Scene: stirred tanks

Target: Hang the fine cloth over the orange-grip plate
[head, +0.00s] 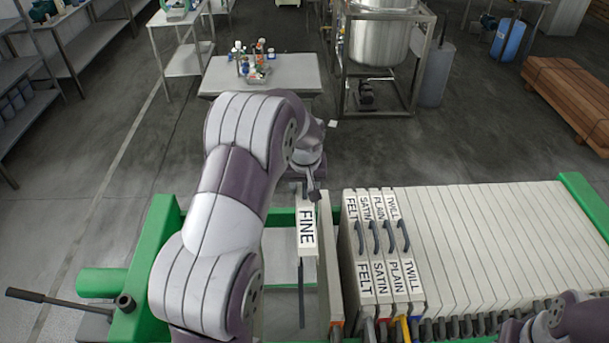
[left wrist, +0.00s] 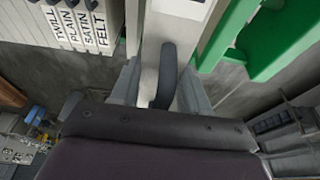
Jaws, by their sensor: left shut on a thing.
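The fine cloth (head: 307,233) is a white bar-shaped piece lettered FINE. It is in the gap left of the plate stack in the head view. My left gripper (head: 313,190) is shut on its dark handle, which also shows between the fingers in the left wrist view (left wrist: 166,75). A plate (head: 330,260) with a brownish face stands just right of the cloth. Another grip, yellow-orange (head: 402,330), shows below the labelled cloths. Whether the fine cloth touches a plate is unclear. My right gripper is out of view.
Cloths marked FELT (head: 365,284), SATIN (head: 380,278), PLAIN (head: 397,277) and TWILL (head: 413,273) hang close together to the right. Several bare white plates (head: 490,245) continue beyond them. The green frame (head: 150,240) bounds the left side. My left arm covers part of the gap.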

